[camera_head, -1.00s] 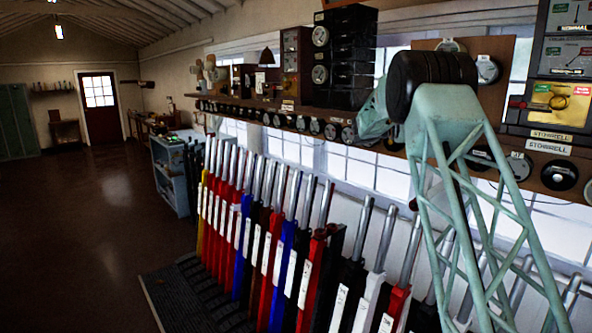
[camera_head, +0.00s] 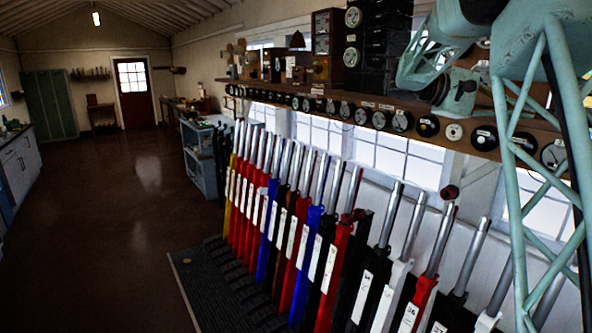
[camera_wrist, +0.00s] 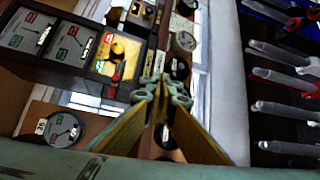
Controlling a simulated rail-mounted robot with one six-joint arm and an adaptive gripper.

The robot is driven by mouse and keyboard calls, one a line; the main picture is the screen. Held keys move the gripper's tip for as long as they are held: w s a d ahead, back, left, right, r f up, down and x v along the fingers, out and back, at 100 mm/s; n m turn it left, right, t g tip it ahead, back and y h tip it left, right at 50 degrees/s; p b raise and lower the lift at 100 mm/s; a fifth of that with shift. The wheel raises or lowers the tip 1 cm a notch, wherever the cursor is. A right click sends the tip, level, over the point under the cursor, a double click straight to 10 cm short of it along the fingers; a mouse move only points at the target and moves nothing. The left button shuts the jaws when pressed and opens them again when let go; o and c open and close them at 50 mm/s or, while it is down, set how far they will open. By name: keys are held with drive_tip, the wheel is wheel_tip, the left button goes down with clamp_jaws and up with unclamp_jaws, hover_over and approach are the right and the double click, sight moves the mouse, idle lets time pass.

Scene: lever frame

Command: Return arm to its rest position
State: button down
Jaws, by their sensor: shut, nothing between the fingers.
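My gripper (camera_wrist: 161,92) shows in the wrist view with its two yellowish fingers converging and their teal tips together. It is shut and holds nothing. It points along the instrument shelf (camera_wrist: 148,62), with a signal instrument with a yellow panel (camera_wrist: 117,55) ahead to the left. Lever handles (camera_wrist: 285,108) lie to the right, apart from the fingers. In the head view my teal lattice arm stands at the right edge, its upper part in front of the shelf. My gripper cannot be made out clearly there.
A row of levers with red, blue, black and white shafts (camera_head: 341,265) runs along the window wall. Above it is a wooden shelf (camera_head: 287,92) with dials and black boxes. A ridged mat (camera_head: 200,285) lies before the levers. The brown floor (camera_head: 110,220) at left is clear.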

drive_tip(key=s+a+f+t+y+b, duration=0.2)
drive_tip(key=s+a+f+y, duration=0.3)
drive_tip(key=s+a+f, duration=0.5)
drive_tip(key=s+a+f+t+y+b, duration=0.2)
drive_tip(key=s+a+f+y+b, duration=0.2)
drive_tip(key=s+a+f, duration=0.6)
drive_tip(key=s+a+f+m+t+y+b, duration=0.1)
drive_tip(key=s+a+f+y, duration=0.5)
drive_tip(key=s+a, duration=1.4)
drive_tip(key=s+f+t+b, duration=0.1)
drive_tip(key=s+f, duration=0.3)
drive_tip(key=s, duration=0.6)
drive_tip(key=shift+s+a+f+y+b, duration=0.15)
drive_tip(key=shift+s+a+y+b, duration=0.2)
drive_tip(key=shift+b, duration=0.55)
wheel_tip(320, 180, up, 10)
drive_tip(key=p, duration=1)
drive_tip(key=shift+d, duration=0.1)
